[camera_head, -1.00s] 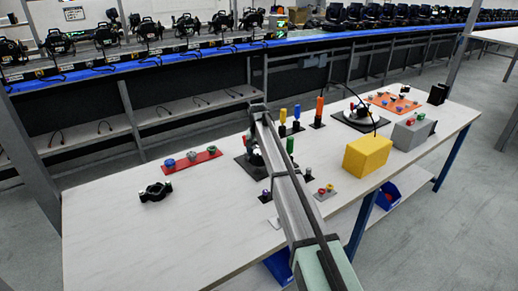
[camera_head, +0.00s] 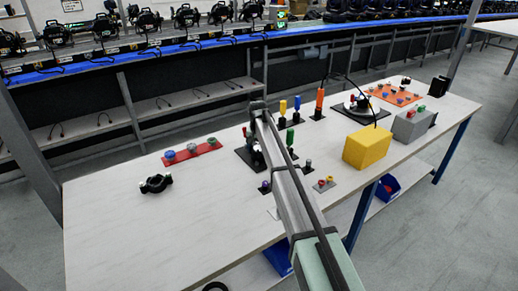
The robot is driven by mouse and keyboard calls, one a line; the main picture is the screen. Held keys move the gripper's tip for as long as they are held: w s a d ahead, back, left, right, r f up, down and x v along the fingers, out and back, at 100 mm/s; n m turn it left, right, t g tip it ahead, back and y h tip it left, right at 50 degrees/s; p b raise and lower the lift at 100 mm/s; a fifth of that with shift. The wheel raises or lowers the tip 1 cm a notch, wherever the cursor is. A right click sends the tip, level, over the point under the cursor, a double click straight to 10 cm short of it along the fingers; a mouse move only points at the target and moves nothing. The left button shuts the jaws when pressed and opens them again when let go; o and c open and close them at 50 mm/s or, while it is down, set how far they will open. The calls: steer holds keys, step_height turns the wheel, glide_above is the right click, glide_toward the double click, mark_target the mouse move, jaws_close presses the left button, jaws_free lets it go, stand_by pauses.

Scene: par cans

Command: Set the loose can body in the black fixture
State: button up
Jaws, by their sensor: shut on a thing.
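The black fixture (camera_head: 244,161) shows as a dark square plate on the table, left of my arm and partly covered by it. My gripper (camera_head: 257,150) hangs from the arm's far end, over or at this plate, and is mostly hidden behind my arm. It is shut on a dark thing, which I take to be the can body; little of it shows. I cannot tell whether the can body touches the fixture or is above it.
A black clamp-like part (camera_head: 155,183) and a red strip with knobs (camera_head: 192,153) lie to the left. A yellow box (camera_head: 367,147) and a grey box (camera_head: 413,125) stand to the right. Coloured upright tools (camera_head: 319,103) stand behind. The front left tabletop is clear.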

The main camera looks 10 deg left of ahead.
steer(key=shift+f, duration=0.15)
stand_by(0.3)
steer(key=o, duration=1.1)
steer(key=shift+o, duration=1.3)
step_height(320, 180, up, 14)
steer(key=s, duration=0.2)
steer(key=shift+f, duration=0.15)
